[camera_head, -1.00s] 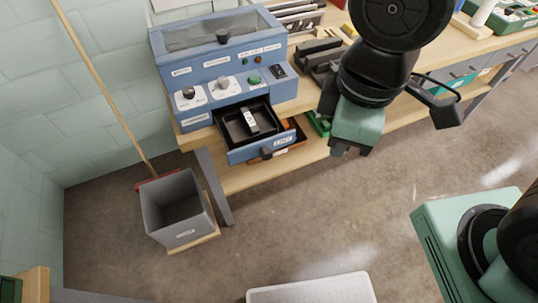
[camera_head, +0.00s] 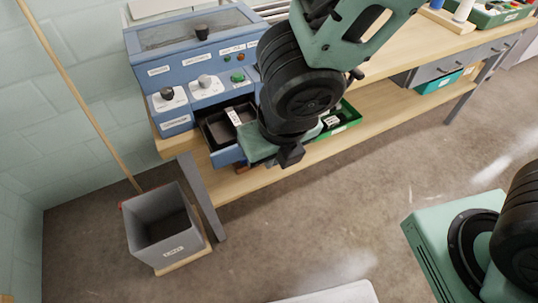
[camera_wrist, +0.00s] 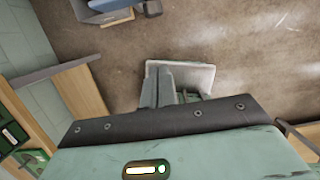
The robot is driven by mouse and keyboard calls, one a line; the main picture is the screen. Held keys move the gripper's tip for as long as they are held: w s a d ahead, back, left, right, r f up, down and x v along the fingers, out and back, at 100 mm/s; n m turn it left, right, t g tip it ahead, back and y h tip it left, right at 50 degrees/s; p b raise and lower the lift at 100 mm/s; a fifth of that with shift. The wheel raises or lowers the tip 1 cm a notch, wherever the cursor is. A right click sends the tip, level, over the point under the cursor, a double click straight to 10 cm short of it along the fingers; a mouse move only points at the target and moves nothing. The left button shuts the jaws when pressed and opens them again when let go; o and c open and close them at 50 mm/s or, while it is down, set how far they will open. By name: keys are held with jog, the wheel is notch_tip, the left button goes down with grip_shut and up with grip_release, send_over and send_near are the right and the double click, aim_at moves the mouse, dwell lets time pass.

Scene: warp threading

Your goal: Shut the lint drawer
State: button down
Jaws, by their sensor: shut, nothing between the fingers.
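The lint drawer (camera_head: 215,133) stands out from the front of the blue machine (camera_head: 200,62) in the head view. Its dark tray shows, with a white-labelled piece inside. Only the left end of its blue front (camera_head: 228,155) is visible; my gripper and arm hide the rest and the handle. My gripper (camera_head: 262,148) overlaps the drawer's right part in the head view; I cannot tell whether it touches. In the wrist view its closed fingers (camera_wrist: 174,85) show with nothing between them.
A grey bin (camera_head: 165,225) stands on the floor at left, beside the bench leg (camera_head: 203,198). A broom leans on the wall behind it. A green tray (camera_head: 342,120) sits right of my arm. A pale platform (camera_head: 335,294) lies at the bottom; open floor lies between.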

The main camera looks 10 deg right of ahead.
aim_at(231, 115)
jog(key=w+a+f+b, duration=0.1)
jog(key=w+f+b, duration=0.1)
jog(key=w+f, duration=0.3)
jog(key=shift+a+x, duration=0.2)
jog(key=shift+x, duration=1.15)
jog(key=shift+w, duration=0.1)
jog(key=w+a+p, duration=0.1)
jog(key=w+p, duration=0.2)
jog(key=w, duration=0.1)
jog(key=w+a+p, duration=0.1)
jog(key=w+p, duration=0.2)
jog(key=w, duration=0.1)
jog(key=w+a+p, duration=0.1)
jog(key=w+p, duration=0.2)
jog(key=w, duration=0.2)
jog(key=shift+a+r, duration=0.15)
jog(key=shift+a, duration=0.2)
jog(key=shift+w+a+p, duration=0.2)
jog(key=shift+w+p, duration=0.2)
jog(key=shift+w, duration=0.4)
